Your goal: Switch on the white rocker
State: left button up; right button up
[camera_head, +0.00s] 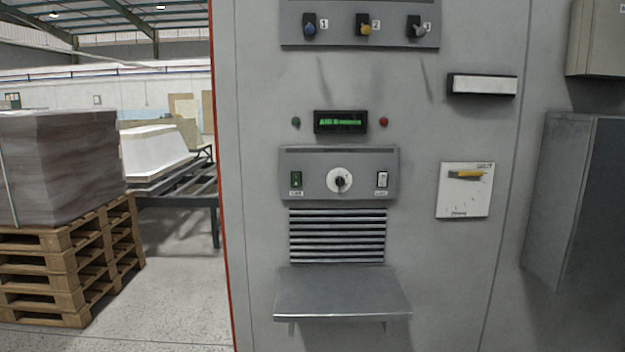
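The white rocker (382,179) is a small upright switch at the right end of a grey control panel (318,184) on a tall grey cabinet. I cannot tell from this distance which way it is tipped. A green rocker (296,179) sits at the left end of the same panel. A round white dial with a dark knob (340,180) is between them. Small labels under both rockers are too small to read. Neither of my grippers shows in the head view.
A metal shelf (342,293) juts out below the vent slats (337,235). Above are a lit green display (340,122) and several numbered knobs (363,27). A grey box (575,200) stands out at right. Stacked pallets (60,275) are at left, with bare floor beside them.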

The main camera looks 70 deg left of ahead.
aim_at(382, 177)
jog(key=k+l+u, duration=0.1)
jog(key=u, duration=1.8)
jog(key=i+l, duration=0.1)
jog(key=k+j, duration=0.1)
